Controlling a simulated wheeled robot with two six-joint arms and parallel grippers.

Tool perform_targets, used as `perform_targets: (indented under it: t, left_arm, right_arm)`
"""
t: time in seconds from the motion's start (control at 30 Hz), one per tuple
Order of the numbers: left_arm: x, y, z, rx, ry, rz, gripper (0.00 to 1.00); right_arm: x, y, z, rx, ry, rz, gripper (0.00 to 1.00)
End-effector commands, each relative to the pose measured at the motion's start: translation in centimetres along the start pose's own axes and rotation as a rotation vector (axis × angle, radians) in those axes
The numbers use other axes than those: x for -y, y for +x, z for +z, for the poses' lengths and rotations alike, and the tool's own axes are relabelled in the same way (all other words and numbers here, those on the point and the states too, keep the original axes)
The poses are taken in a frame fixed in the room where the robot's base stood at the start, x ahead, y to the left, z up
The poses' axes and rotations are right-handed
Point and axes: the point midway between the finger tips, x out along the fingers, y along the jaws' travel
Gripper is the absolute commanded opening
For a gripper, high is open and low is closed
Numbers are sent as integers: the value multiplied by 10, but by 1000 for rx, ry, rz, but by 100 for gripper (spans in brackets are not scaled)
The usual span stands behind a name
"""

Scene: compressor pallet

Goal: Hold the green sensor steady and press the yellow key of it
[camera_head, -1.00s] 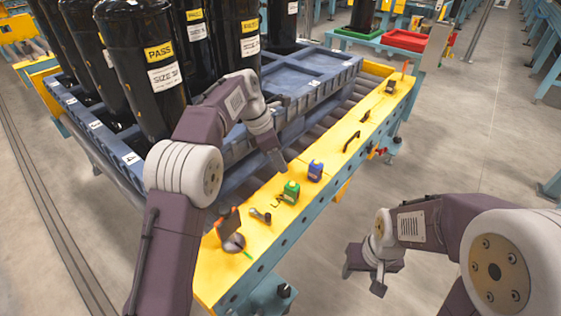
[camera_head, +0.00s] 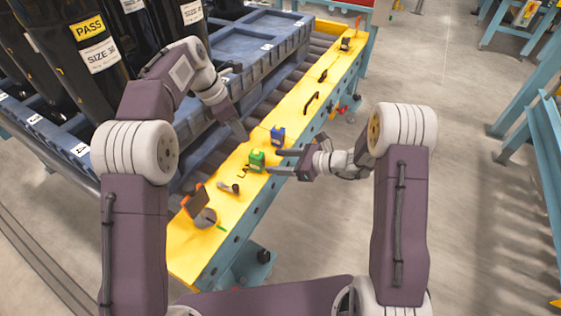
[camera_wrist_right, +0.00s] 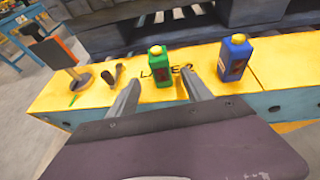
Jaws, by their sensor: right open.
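The green sensor (camera_head: 257,161) stands upright on the yellow beam of the workbench. Its yellow key (camera_wrist_right: 156,49) is on top in the right wrist view, which also shows the green body (camera_wrist_right: 161,76). My right gripper (camera_head: 279,162) is open and empty at the beam's outer side, pointing at the sensor. In the right wrist view its fingertips (camera_wrist_right: 160,79) lie either side of the sensor, just short of it; no contact shows. My left gripper (camera_head: 240,133) hangs above the beam's inner side, behind the green sensor; its finger gap cannot be made out.
A dark tool (camera_head: 229,187) and an orange-and-dark plate on a round base (camera_head: 194,202) lie the other way. A black handle (camera_head: 311,102) is farther along. The blue pallet (camera_head: 258,50) carries black compressors.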

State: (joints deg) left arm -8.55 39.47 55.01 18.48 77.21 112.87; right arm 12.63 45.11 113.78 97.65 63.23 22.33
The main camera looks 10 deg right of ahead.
Motion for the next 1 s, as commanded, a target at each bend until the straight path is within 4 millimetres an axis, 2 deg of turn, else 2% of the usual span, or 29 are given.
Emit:
perform_targets:
  t: [0.13, 0.23, 0.5, 0.7, 1.0]
  left_arm:
    - [0, 0, 0, 0, 0, 0, 36]
    - [0, 0, 0, 0, 0, 0, 36]
    - [0, 0, 0, 0, 0, 0, 36]
    - [0, 0, 0, 0, 0, 0, 36]
    - [0, 0, 0, 0, 0, 0, 36]
  right_arm:
    - [2, -3, -5, -4, 11, -7, 58]
    - [2, 4, -5, -5, 10, -5, 58]
    - [1, 56, -5, -6, 7, -1, 58]
    - [1, 83, -6, -6, 8, -4, 58]
    - [2, 88, -5, -5, 8, -5, 58]
